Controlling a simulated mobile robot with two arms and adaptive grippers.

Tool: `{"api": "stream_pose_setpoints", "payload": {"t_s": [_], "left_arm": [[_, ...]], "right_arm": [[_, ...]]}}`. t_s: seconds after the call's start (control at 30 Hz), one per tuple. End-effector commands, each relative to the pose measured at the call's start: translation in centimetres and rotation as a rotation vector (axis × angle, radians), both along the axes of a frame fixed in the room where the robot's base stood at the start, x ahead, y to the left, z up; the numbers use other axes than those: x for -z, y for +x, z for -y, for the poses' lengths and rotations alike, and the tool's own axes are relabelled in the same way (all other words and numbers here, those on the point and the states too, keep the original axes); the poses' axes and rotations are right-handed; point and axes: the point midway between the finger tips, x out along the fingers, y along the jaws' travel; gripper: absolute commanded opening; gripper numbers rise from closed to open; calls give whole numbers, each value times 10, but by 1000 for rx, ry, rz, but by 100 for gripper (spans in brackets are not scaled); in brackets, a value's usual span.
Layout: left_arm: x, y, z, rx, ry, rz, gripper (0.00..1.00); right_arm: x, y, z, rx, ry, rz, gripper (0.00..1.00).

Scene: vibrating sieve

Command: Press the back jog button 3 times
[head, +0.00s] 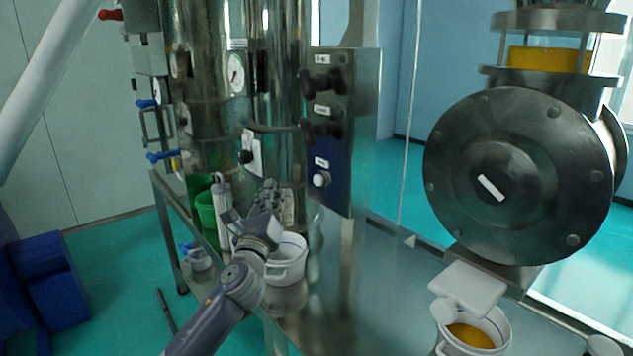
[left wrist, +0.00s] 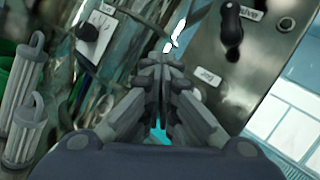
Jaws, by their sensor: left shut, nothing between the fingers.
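A white round jog button (head: 321,179) sits low on the dark control panel (head: 345,125), under a small white label. I cannot tell whether this is the back jog button. My right gripper is not in view.
Black knobs (head: 322,82) sit higher on the panel. A black knob (head: 246,157) is on the vessel's left side. A white bucket (head: 287,262) and green containers (head: 206,208) stand near my left gripper. A large round steel housing (head: 520,175) is at right.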

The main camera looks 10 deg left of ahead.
Motion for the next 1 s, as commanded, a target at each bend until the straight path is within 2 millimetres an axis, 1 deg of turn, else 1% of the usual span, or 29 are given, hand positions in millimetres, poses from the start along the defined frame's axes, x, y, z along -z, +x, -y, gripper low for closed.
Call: {"api": "stream_pose_setpoints", "payload": {"t_s": [0.23, 0.37, 0.8, 1.0], "left_arm": [[1, 1, 1, 0, -3, 0, 0], [1, 7, 5, 0, -4, 1, 0], [3, 54, 42, 0, -4, 0, 0], [2, 66, 52, 1, -5, 0, 0]], "right_arm": [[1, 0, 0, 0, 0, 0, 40], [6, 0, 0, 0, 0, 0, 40], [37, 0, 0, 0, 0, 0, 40], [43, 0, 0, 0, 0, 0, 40]]}}
